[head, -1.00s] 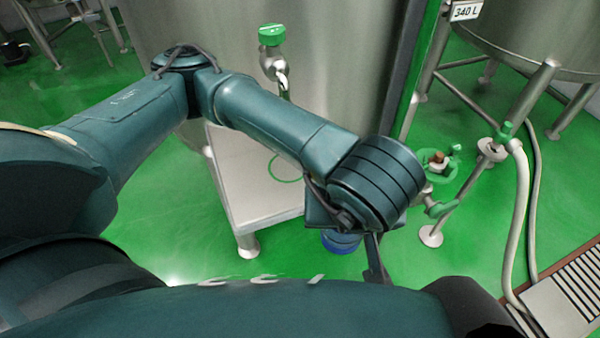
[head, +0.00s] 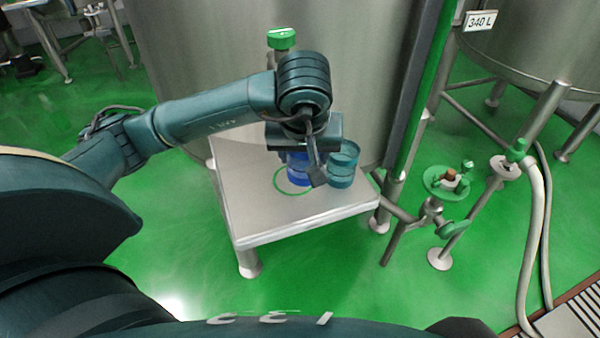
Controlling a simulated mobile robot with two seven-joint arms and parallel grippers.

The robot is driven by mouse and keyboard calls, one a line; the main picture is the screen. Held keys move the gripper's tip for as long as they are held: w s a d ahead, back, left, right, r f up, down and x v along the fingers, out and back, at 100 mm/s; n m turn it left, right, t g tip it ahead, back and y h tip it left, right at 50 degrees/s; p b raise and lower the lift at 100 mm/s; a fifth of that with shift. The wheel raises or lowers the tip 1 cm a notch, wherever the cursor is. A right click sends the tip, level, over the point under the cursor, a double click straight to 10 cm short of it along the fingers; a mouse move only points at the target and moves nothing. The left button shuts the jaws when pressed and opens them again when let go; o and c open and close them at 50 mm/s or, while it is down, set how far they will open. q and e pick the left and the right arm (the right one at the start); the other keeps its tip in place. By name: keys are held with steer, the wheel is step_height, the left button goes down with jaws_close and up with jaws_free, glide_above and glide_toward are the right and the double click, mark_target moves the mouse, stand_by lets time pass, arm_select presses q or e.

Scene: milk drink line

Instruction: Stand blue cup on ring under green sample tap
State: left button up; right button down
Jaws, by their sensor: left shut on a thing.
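The blue cup (head: 297,176) is upright in my left gripper (head: 307,170), low over the small steel table (head: 265,222). My left gripper points down and is shut on the cup; a dark finger and the palm hide part of it. The green ring (head: 278,187) is marked on the table top. The cup overlaps the ring's upper right part in the head view; I cannot tell whether its base touches the table. The green sample tap (head: 281,39) on the tank shows only its green top; my wrist hides its spout. My right gripper is not seen.
A teal banded cup (head: 343,164) stands on the table just right of the blue cup, close to my gripper. The big steel tank (head: 210,50) rises behind the table.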

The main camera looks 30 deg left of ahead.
arm_select(q)
steer(key=x, duration=0.3)
steer(key=shift+a+r, duration=0.1)
steer(key=shift+a, duration=0.1)
step_height(320, 180, down, 4)
steer(key=shift+r, duration=0.1)
steer(key=shift+w+a+f, duration=0.2)
steer(key=shift+a+f, duration=0.05)
steer(key=shift+a, duration=0.05)
steer(key=shift+f, duration=0.15)
steer(key=o, duration=0.9)
steer(key=shift+o, duration=0.2)
